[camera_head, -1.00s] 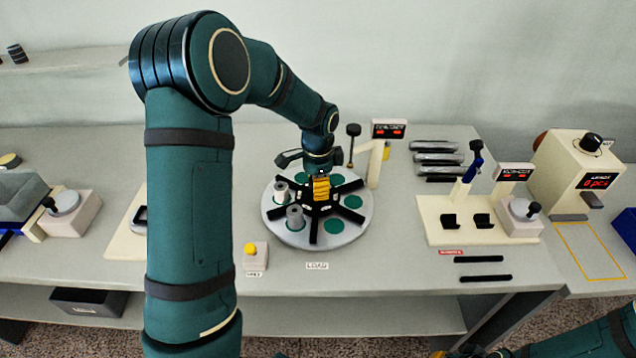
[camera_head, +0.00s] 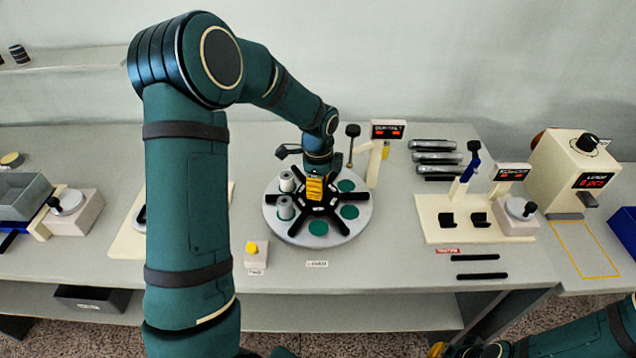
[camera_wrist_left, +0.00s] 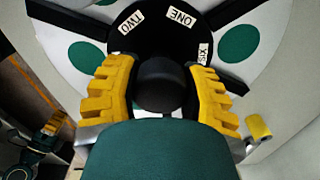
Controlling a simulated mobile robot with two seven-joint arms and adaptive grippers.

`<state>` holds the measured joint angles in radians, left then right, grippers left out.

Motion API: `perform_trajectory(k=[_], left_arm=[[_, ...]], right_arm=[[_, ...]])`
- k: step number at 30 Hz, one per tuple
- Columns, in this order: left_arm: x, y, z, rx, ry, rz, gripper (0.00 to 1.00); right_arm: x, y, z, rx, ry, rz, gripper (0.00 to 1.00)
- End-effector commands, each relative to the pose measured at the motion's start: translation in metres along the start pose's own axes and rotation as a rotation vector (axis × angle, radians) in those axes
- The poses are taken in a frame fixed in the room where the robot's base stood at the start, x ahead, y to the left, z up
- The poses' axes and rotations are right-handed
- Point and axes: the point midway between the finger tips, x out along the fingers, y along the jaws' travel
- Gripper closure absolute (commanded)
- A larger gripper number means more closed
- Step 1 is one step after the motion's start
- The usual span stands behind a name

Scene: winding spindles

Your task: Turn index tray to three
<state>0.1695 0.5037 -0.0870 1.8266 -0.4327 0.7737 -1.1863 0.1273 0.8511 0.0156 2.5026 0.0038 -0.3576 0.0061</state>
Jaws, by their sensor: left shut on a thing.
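The index tray (camera_head: 345,235) is a round grey disc with black spokes and green round spots. It also shows in the wrist view (camera_wrist_left: 60,65), where labels reading TWO, ONE and SIX sit on its black hub. Two grey spools (camera_head: 287,181) (camera_head: 285,207) stand upright on its left side. My left gripper (camera_head: 315,192) is over the tray's middle, its yellow fingers on both sides of the black centre knob (camera_wrist_left: 160,85), shut on it. My right gripper (camera_head: 438,349) is only partly in view at the bottom edge; its fingers are unclear.
A yellow button on a pale block (camera_head: 256,255) stands at the tray's front left. A post with a red display (camera_head: 388,130) stands behind right. A cream fixture (camera_head: 450,225) with black cradles is to the right. Two black bars (camera_head: 480,266) lie near the front edge.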

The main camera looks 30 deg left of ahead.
Motion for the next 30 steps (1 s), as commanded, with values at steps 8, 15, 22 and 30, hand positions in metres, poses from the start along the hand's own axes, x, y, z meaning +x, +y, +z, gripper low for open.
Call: perform_trajectory(k=[8, 15, 22, 30], left_arm=[[0.0001, 0.0002, -0.0004, 0.032, 0.000, 0.000, 1.00], [0.0002, 0.0003, -0.0005, 0.035, 0.001, 0.000, 1.00], [0.0002, 0.0003, -0.0005, 0.035, 0.001, 0.000, 0.36], [0.0001, 0.0002, -0.0003, 0.034, 0.000, 0.000, 0.24]], right_arm=[[-0.0014, -0.0005, -0.0009, 0.001, 0.002, 0.000, 1.00], [-0.0014, -0.0005, -0.0009, 0.000, 0.002, 0.000, 1.00], [-0.0014, -0.0005, -0.0009, 0.000, 0.002, 0.000, 1.00], [-0.0015, -0.0006, -0.0008, 0.000, 0.002, 0.000, 1.00]])
